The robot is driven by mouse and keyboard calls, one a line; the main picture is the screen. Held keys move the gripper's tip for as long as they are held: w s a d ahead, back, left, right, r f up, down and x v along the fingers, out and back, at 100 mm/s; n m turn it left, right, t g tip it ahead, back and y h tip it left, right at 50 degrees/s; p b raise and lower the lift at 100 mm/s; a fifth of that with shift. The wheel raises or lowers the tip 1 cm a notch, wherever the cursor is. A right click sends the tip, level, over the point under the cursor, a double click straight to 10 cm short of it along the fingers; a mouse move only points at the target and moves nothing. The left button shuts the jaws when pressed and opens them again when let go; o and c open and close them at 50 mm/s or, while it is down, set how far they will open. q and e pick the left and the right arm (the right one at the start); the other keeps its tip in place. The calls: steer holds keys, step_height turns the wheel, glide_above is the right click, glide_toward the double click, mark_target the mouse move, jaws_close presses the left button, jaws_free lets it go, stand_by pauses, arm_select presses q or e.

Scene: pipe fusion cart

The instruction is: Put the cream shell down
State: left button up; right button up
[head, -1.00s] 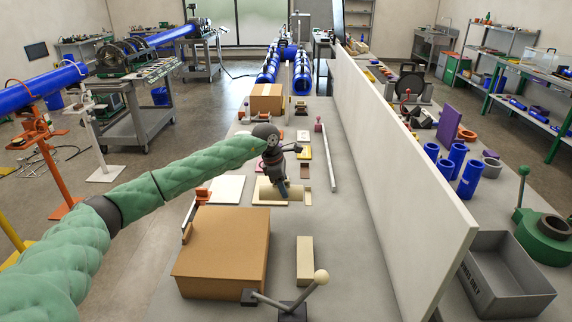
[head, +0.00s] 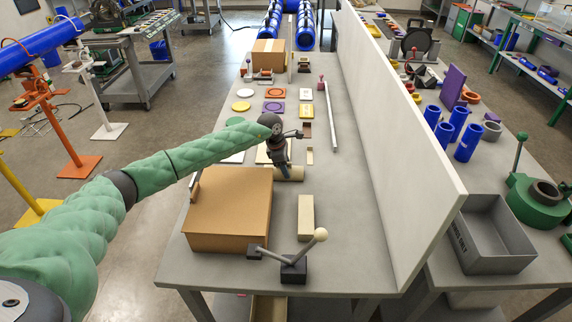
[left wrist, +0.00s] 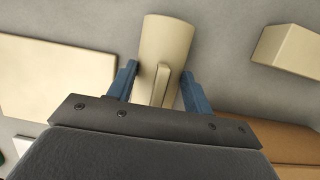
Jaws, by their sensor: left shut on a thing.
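The cream shell (left wrist: 166,48) is a pale, curved, tube-like piece between the blue fingers of my left gripper (left wrist: 162,92) in the left wrist view. In the head view the cream shell (head: 291,174) lies level, low over the grey table just beyond the cardboard box. My left gripper (head: 284,172) points down and is shut on it, hiding part of it. I cannot tell whether the shell touches the table. My right gripper is not in view.
The cardboard box (head: 228,205) stands close on the near side. A cream block (head: 306,215) and a lever with a pale knob (head: 293,265) are nearer. A flat cream board (left wrist: 50,78) lies beside the shell. A white partition (head: 400,140) bounds the table's right side.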

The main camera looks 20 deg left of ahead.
arm_select(q)
steer(key=shift+f, duration=0.15)
steer(key=o, duration=0.9)
